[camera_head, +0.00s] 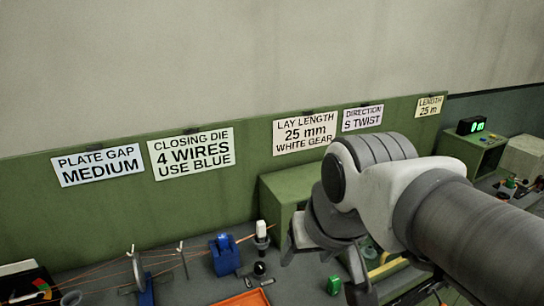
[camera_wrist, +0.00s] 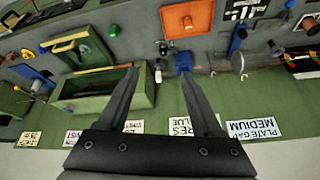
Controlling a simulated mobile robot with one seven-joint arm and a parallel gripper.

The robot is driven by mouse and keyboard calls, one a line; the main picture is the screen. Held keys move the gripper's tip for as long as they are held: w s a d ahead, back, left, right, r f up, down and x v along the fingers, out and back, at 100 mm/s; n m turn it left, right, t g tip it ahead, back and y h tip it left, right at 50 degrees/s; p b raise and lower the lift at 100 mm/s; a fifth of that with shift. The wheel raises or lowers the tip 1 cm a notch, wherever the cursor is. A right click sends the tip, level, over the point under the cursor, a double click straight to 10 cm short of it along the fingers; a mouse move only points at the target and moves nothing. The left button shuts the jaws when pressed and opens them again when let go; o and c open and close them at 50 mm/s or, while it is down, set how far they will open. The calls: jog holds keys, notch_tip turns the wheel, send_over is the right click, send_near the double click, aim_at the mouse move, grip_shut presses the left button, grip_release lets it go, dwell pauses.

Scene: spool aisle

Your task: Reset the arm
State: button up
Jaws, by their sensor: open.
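My arm reaches in from the right of the head view and bends down at the wrist, in front of a green machine housing. My gripper (camera_wrist: 160,74) shows in the wrist view with its two dark fingers spread apart and nothing between them. In the head view the arm partly hides the fingers, and their tips are hard to make out. Beyond the fingers in the wrist view are a blue block (camera_wrist: 183,62) and a small white-topped post (camera_wrist: 158,74). The fingers appear apart from both.
The green housing (camera_head: 280,192) stands close behind my wrist. A blue block (camera_head: 225,258), a white-topped post (camera_head: 261,232), an orange tray (camera_head: 243,299) and strung wires are on the bench. Signs, including PLATE GAP MEDIUM (camera_head: 97,166), hang on the green backboard. Room above the signs is clear.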

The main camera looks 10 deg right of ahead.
jog(key=shift+s+d+f+n, duration=0.1)
jog(key=shift+s+f+n, duration=0.15)
jog(key=shift+s+f, duration=0.3)
jog(key=shift+s+d+f+n, duration=0.1)
jog(key=shift+s+f+n, duration=0.2)
jog(key=shift+s, duration=0.35)
jog(key=shift+a, duration=0.1)
